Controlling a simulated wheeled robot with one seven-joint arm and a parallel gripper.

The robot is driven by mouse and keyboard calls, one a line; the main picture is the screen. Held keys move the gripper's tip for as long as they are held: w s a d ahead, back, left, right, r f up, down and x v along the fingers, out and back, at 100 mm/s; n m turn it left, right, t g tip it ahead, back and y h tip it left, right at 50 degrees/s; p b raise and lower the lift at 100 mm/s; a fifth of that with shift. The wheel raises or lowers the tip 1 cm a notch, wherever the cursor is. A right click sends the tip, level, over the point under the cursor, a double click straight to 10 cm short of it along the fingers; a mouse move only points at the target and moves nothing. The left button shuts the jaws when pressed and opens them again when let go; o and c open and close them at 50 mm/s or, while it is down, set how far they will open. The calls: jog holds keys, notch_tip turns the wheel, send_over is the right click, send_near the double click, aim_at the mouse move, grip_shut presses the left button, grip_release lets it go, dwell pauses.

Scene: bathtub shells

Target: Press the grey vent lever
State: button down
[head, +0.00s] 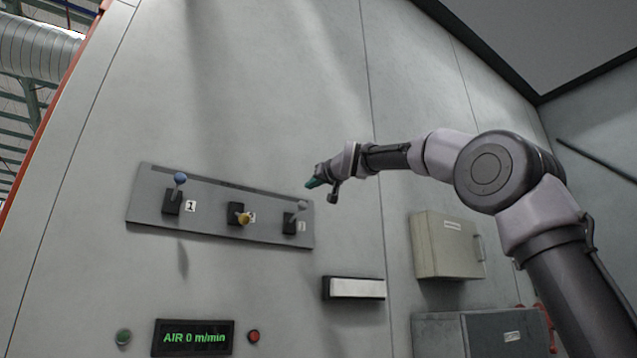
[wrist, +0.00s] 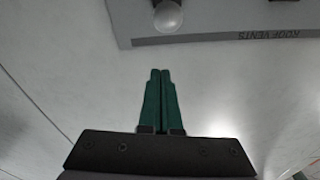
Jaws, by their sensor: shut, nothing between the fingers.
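The grey vent lever (head: 302,207) is at the right end of a dark grey panel (head: 215,233) on the wall in the head view. It has a pale ball knob and points upward. Its knob (wrist: 168,17) also shows at the top of the wrist view, beyond my fingertips. My gripper (head: 311,184) is just above and slightly right of the knob in the head view. Its green fingers (wrist: 160,72) are shut together and empty in the wrist view, apart from the knob. Most of the lever's stem is hidden in the wrist view.
A blue-knobbed lever (head: 179,180) points up and a yellow-knobbed lever (head: 243,217) points lower, both on the same panel. Below are an air display (head: 193,338), a green button (head: 123,337) and a red button (head: 253,336). A beige box (head: 445,245) is on the wall at right.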

jog(key=x, duration=0.3)
jog(key=shift+a+f, duration=0.1)
jog(key=shift+f, duration=0.2)
jog(key=shift+s+f, duration=0.35)
jog(key=shift+f, duration=0.45)
jog(key=shift+s+f, duration=0.35)
jog(key=shift+f, duration=0.4)
